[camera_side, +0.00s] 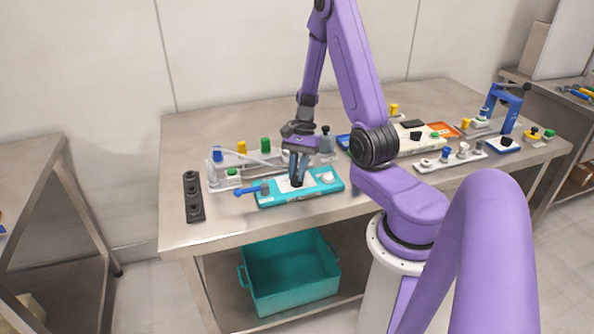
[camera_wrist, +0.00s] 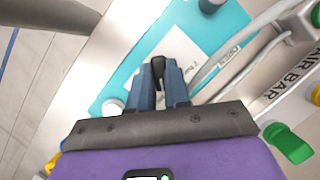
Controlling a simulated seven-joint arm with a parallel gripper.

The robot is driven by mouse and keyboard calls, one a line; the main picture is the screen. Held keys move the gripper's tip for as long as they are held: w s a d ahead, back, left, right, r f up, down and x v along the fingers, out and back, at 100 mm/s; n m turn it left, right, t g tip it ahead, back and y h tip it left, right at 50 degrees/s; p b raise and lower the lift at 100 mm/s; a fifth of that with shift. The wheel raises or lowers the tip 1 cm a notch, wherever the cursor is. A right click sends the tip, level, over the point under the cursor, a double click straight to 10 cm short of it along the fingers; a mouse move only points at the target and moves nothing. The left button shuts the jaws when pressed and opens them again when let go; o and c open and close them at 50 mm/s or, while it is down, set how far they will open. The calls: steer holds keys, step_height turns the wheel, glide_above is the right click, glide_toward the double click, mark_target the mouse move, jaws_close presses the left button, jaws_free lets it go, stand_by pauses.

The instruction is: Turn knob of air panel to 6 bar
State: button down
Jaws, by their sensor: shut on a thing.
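A teal panel (camera_side: 268,199) lies near the front edge of the table; it also shows in the wrist view (camera_wrist: 122,88), with a white plate marked OPEN. My gripper (camera_side: 297,183) points down at its middle. In the wrist view my gripper's (camera_wrist: 159,80) blue fingers are shut on a black knob (camera_wrist: 158,65) over the white plate. The fingers hide part of the knob. Beside the teal panel, a grey panel (camera_wrist: 287,82) bears the words AIR BAR. No pointer or scale reading can be made out.
A green knob (camera_wrist: 288,144) and pale hoses (camera_wrist: 235,62) are close to my gripper's right in the wrist view. A blue clamp stand (camera_side: 508,108) and several knobbed panels stand at right. A teal crate (camera_side: 290,275) is below.

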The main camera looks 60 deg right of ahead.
steer(key=shift+d+m, duration=0.1)
steer(key=shift+m, duration=0.4)
steer(key=shift+t, duration=0.3)
steer(key=c, duration=1.1)
jaws_free()
steer(key=shift+r, duration=0.1)
steer(key=v, duration=1.7)
steer(key=shift+r, duration=0.2)
steer(key=shift+w, duration=0.1)
